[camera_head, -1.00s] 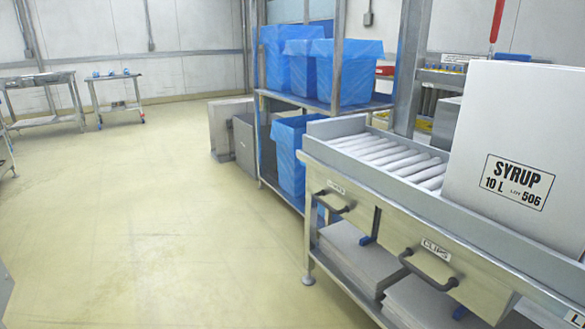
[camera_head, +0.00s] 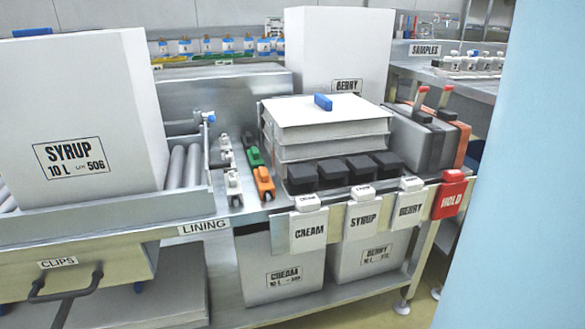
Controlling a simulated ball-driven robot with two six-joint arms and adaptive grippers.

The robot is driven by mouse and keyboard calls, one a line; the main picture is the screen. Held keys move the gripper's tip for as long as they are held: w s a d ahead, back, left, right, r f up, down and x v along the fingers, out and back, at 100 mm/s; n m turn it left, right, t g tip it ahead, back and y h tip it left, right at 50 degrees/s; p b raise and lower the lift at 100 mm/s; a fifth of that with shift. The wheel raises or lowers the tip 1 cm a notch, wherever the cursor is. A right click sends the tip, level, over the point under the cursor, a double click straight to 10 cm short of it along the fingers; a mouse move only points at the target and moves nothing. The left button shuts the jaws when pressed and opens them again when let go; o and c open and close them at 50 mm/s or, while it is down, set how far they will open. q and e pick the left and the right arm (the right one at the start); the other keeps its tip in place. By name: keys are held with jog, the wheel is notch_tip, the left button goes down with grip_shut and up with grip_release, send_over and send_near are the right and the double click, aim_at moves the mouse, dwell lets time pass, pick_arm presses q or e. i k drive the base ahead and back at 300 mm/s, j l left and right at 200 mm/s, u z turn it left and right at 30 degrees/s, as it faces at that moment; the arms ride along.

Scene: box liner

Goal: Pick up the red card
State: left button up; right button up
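The red card (camera_head: 450,194), marked HOLD, hangs at the right end of the row of cards on the front edge of the bench. A red clip or tab sits at its top. To its left hang the white BERRY card (camera_head: 409,209), SYRUP card (camera_head: 362,221) and CREAM card (camera_head: 308,232). Neither of my grippers shows in the head view.
A large white SYRUP box (camera_head: 75,120) stands on the roller conveyor at left. Several black blocks (camera_head: 345,172) and a stack of white trays (camera_head: 325,112) are behind the cards. CREAM (camera_head: 282,265) and BERRY (camera_head: 375,258) boxes sit below. A pale blue surface (camera_head: 540,170) fills the right side.

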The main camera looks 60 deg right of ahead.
aim_at(451, 195)
jog(key=z, duration=2.9)
jog(key=i, duration=0.15)
